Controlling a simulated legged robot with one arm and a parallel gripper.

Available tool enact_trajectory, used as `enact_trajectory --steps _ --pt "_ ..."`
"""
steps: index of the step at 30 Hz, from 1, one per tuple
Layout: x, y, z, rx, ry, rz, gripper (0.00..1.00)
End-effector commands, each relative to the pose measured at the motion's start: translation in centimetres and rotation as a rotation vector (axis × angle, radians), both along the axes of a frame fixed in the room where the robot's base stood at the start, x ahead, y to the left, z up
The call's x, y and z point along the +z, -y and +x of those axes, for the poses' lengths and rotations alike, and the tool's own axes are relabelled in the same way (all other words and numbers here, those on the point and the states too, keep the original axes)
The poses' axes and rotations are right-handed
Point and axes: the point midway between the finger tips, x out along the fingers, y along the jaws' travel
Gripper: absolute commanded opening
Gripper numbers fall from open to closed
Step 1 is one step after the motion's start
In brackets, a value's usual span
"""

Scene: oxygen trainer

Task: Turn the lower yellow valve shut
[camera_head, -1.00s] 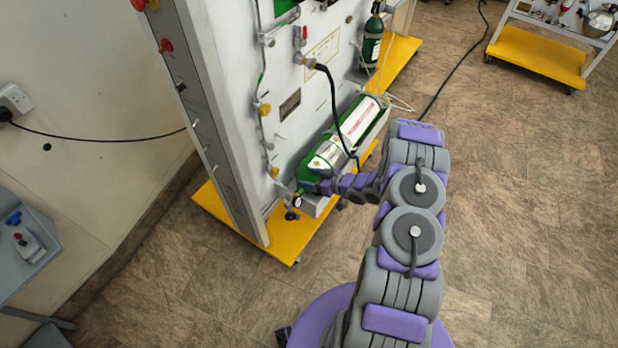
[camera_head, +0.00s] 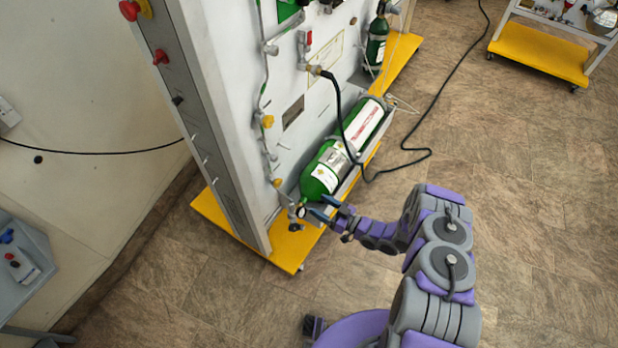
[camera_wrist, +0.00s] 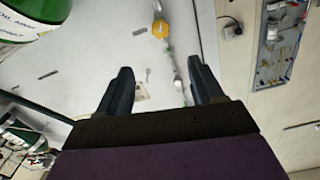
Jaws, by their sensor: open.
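The lower yellow valve (camera_head: 277,183) sits on the thin pipe near the bottom of the white panel, left of the green cylinder's end. The upper yellow valve (camera_head: 267,121) is higher on the same pipe. My gripper (camera_head: 320,205) is open and empty, to the right of the lower valve and beside the cylinder's near end, apart from the valve. In the wrist view, a yellow valve (camera_wrist: 161,29) shows beyond the two spread fingers, near the top middle; I cannot tell which one it is.
The green cylinder (camera_head: 322,172) lies on a shelf at the panel's foot. A black hose (camera_head: 338,108) hangs in front of it. The yellow base (camera_head: 281,250) juts out below. A grey cabinet (camera_head: 35,275) stands at left.

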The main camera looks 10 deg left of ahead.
Motion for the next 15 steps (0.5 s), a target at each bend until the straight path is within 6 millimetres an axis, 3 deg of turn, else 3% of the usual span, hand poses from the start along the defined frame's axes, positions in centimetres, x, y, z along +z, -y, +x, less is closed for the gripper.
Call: enact_trajectory --steps 7,15 --pt "-0.1 -2.1 0.4 0.010 0.006 0.007 0.67" --pt "-0.2 -6.8 2.3 0.012 0.004 0.006 0.67"
